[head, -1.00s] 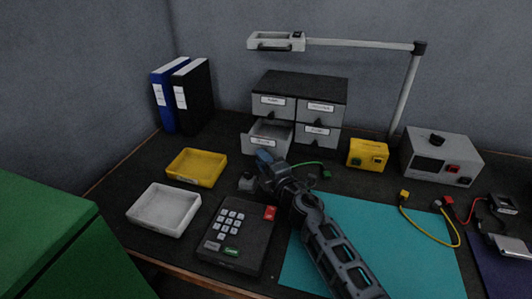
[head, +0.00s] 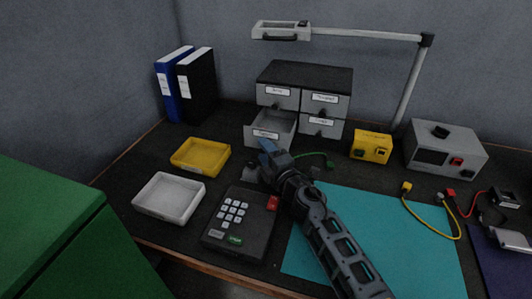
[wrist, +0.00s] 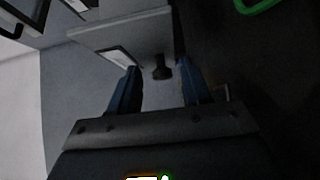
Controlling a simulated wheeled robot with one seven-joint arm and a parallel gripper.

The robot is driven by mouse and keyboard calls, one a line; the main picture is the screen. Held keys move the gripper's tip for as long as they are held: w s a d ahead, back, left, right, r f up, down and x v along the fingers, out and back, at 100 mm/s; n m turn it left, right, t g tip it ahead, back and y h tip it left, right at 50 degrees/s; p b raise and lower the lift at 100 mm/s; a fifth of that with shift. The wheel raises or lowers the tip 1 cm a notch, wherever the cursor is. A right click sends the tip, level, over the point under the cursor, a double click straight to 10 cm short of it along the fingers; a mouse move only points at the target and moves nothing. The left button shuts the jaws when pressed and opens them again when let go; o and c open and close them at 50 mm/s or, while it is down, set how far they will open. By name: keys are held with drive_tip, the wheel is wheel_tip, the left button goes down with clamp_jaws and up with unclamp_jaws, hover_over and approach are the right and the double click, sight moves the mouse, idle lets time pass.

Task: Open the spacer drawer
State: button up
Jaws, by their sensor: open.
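The grey drawer cabinet (head: 318,73) stands at the back with two rows of labelled drawers. Its lower left drawer (head: 262,140) is pulled out, and its empty-looking inside shows from above. The label is too small to read, so I cannot tell from it whether this is the spacer drawer. My gripper (head: 267,149) is just in front of this drawer. In the wrist view, the open blue fingers (wrist: 160,88) stand either side of the dark drawer knob (wrist: 160,68), apart from it as far as I can see. The drawer front (wrist: 118,42) lies just beyond the fingertips.
A yellow tray (head: 184,168), a white tray (head: 144,207) and a keypad box (head: 211,239) stand left of my arm. A green cable (head: 318,154) lies right of my gripper. A yellow box (head: 371,135) and a teal mat (head: 405,235) are to the right.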

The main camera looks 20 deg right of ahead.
sight(279, 133)
drive_tip(key=shift+o, duration=0.5)
drive_tip(key=r+p, duration=0.4)
drive_tip(key=r, duration=0.1)
drive_tip(key=shift+d, duration=0.2)
drive_tip(key=o, duration=0.4)
drive_tip(key=d+r+p, duration=0.1)
drive_tip(key=s+d+p, duration=0.1)
drive_tip(key=d, duration=0.1)
drive_tip(key=shift+r, duration=0.4)
drive_tip(key=s+d+r+p, duration=0.1)
drive_tip(key=d, duration=0.1)
drive_tip(key=s+d+r+p, duration=0.1)
drive_tip(key=p, duration=0.1)
drive_tip(key=s+d+r+p, duration=0.1)
drive_tip(key=s+d, duration=0.1)
drive_tip(key=shift+d+r, duration=0.25)
drive_tip(key=shift+d, duration=0.1)
drive_tip(key=c, duration=0.5)
drive_tip(key=shift+s+d+r+p, duration=0.25)
drive_tip(key=shift+s+d+p, duration=0.15)
drive_tip(key=shift+d+p, duration=0.15)
drive_tip(key=shift+f, duration=0.15)
